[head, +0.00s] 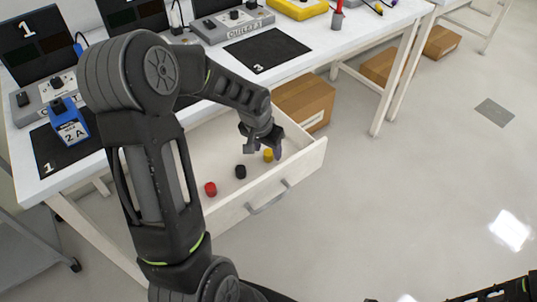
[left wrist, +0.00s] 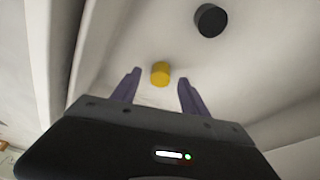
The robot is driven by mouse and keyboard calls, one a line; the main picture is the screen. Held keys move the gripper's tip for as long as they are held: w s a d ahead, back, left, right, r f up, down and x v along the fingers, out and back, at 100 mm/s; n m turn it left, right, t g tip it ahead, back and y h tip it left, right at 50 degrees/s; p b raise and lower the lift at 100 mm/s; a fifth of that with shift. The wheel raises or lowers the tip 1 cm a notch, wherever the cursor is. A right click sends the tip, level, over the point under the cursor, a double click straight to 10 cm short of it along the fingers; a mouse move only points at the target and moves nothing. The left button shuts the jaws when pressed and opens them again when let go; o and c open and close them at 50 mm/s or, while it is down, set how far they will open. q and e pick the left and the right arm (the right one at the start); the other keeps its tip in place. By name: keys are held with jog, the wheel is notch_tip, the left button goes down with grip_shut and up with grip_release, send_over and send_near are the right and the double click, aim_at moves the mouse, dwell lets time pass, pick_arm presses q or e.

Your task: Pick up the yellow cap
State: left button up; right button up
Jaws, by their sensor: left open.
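The yellow cap (head: 268,155) lies in the open white drawer (head: 300,160), near its right end. My left gripper (head: 263,146) is over the drawer, right by the cap. In the left wrist view the yellow cap (left wrist: 160,74) shows between and a little beyond the two open purple fingertips (left wrist: 157,82). No contact with the cap shows. A black cap (head: 240,171) and a red cap (head: 210,188) lie to its left in the drawer. The black cap also shows in the left wrist view (left wrist: 210,20). My right gripper cannot be made out; only dark arm parts show at the lower right.
The drawer walls stand close around the caps, with a handle (head: 268,198) on the front. The white table (head: 350,42) above holds black mats, a blue device (head: 68,122) and grey boxes. A cardboard box (head: 305,102) stands behind the drawer.

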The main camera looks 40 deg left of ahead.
pick_arm(q)
jog(key=shift+x, duration=0.95)
grip_shut()
